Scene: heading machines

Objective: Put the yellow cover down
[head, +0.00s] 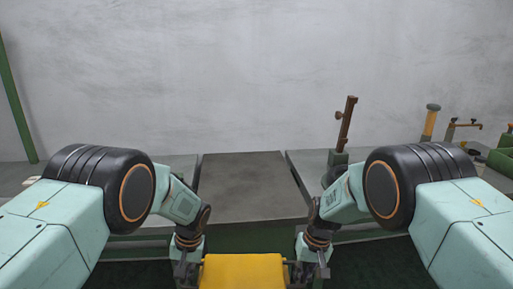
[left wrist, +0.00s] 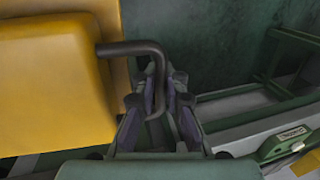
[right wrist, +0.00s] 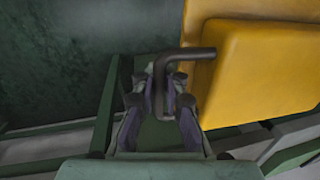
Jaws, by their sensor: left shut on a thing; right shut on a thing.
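The yellow cover (head: 242,272) is at the bottom middle of the head view, between my two grippers, its lower part cut off by the frame edge. It fills the left of the left wrist view (left wrist: 50,85) and the upper right of the right wrist view (right wrist: 262,70). My left gripper (left wrist: 158,100) is shut on a dark bent handle (left wrist: 135,48) at the cover's side. My right gripper (right wrist: 162,95) is shut on the matching dark handle (right wrist: 190,53) on the other side. What lies under the cover is hidden.
A bench with a dark flat plate (head: 250,185) stands ahead, its top bare in the middle. A brown upright lever (head: 345,125) rises at its right. A grey wall closes the back.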

